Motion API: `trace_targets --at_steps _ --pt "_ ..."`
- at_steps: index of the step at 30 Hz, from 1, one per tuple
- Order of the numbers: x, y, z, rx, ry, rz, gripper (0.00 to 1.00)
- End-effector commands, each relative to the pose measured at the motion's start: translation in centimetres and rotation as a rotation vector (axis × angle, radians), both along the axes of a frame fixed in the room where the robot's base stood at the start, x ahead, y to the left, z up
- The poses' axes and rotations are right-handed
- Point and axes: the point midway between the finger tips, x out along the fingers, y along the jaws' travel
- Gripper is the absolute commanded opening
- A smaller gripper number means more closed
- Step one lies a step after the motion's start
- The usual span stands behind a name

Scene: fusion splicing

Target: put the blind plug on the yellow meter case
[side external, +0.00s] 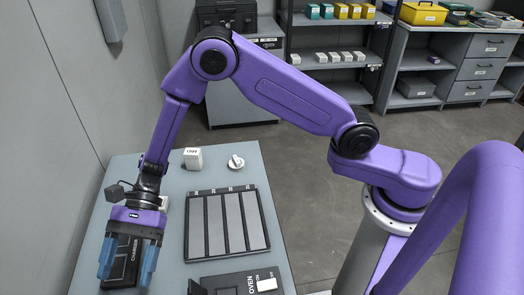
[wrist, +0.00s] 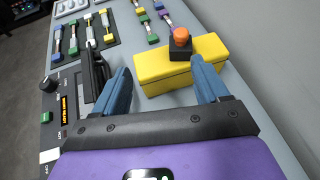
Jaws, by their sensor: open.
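A small plug with a round orange top and a square black base (wrist: 181,45) stands upright on the yellow case (wrist: 165,78) in the wrist view; I take these as the blind plug and the meter case. My gripper (wrist: 162,68) is open, its blue fingers apart, with nothing between the tips. The plug is beyond the fingertips and not touched. The fingers overlap the near side of the case in the picture; I cannot tell whether they touch it. In the side view my gripper (side external: 127,268) is low at the table's left end, where I cannot make out the case or plug.
The side view shows a slotted dark tray (side external: 227,222), the oven (side external: 235,283), a white block (side external: 193,158) and a white round part (side external: 236,162). A black unit (side external: 121,262) lies beneath my gripper. Several coloured rods (wrist: 150,22) lie beyond the case in the wrist view.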

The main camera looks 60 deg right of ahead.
Motion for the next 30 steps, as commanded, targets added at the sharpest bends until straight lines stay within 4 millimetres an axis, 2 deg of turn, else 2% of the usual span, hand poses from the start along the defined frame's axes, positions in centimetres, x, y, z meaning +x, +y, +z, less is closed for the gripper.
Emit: trace_targets --at_steps 3,8,15,24,27,30 --pt "-3.3 -2.8 2.6 -0.010 -0.134 0.186 0.74" --pt "-7.9 -8.2 5.2 -0.026 -0.337 0.467 0.74" --pt "-13.6 -17.6 7.8 -0.035 -0.646 0.884 0.74" --pt "-17.8 -29.5 9.7 -0.032 -1.043 1.396 0.74" --pt "-18.6 -32.9 10.0 -0.033 -1.165 1.552 0.74" --pt "-19.0 -35.3 10.2 -0.035 -1.264 1.676 0.74"
